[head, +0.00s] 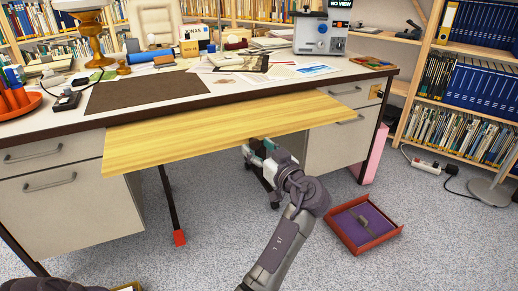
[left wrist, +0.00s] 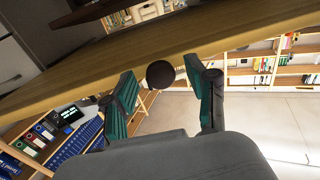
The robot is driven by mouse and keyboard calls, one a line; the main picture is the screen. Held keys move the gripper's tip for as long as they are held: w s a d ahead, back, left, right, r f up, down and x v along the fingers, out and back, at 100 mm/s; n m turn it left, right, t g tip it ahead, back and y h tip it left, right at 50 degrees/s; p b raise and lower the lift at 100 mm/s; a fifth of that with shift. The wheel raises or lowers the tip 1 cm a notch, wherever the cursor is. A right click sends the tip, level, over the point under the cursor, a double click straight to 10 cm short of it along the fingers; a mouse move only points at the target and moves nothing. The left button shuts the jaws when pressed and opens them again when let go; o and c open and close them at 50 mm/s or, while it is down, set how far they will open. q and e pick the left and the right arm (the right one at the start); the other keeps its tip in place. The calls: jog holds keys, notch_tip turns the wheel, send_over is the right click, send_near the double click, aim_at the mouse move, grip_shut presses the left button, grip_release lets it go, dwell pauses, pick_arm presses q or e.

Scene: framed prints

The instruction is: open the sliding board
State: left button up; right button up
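The sliding board (head: 215,130) is a long yellow wooden panel that sticks out from under the desk's front edge, between the drawer units. In the left wrist view the board (left wrist: 200,42) crosses the top as a slanted strip. A round dark knob (left wrist: 160,75) shows at its edge. My left gripper (head: 259,148) is just below the board's front edge, right of its middle. In the wrist view its green-padded fingers are spread on either side of the knob, with visible gaps. The knob is hidden in the head view. My right gripper is not in view.
The desk top (head: 215,95) carries papers, a lamp, a brown mat and a grey device (head: 320,32). Drawers (head: 335,145) flank the board. Bookshelves (head: 470,85) stand at right. Carpet before the desk is mostly clear.

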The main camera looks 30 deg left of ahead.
pick_arm(q)
notch_tip(320, 180, up, 10)
dwell(0.6)
dwell(0.4)
